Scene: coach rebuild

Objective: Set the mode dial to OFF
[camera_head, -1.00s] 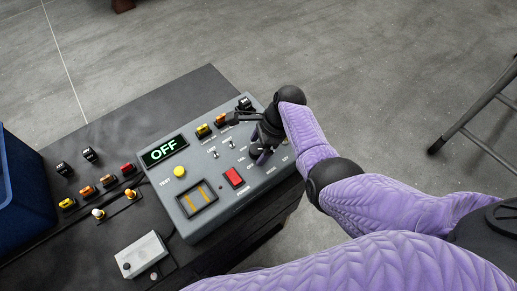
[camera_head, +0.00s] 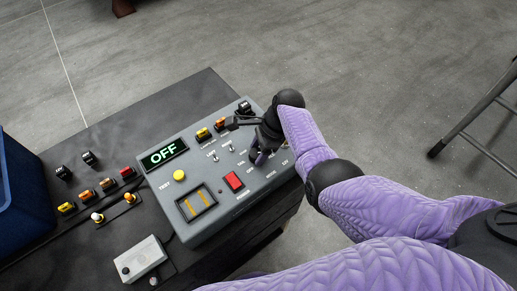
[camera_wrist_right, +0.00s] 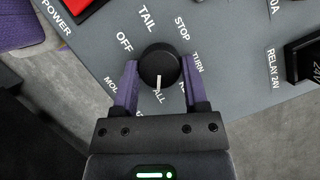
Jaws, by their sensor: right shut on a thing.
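The black round mode dial (camera_wrist_right: 160,62) sits on the grey control box (camera_head: 183,235). In the right wrist view its white pointer mark faces down the picture, near the label ALL. The OFF label (camera_wrist_right: 124,42) is at its upper left, with TAIL, STOP and TURN around it. My right gripper (camera_head: 262,157) is shut on the dial, one purple finger on each side. In the head view the gripper mostly hides the dial. The green display (camera_head: 164,154) reads OFF. My left gripper is not in view.
A red power switch (camera_head: 233,181), a yellow test button (camera_head: 179,175) and small toggles (camera_head: 231,147) are close by on the box. A small white box (camera_head: 140,259) and several connectors stand on the dark bench (camera_head: 190,96). A blue bin (camera_head: 20,190) is at left.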

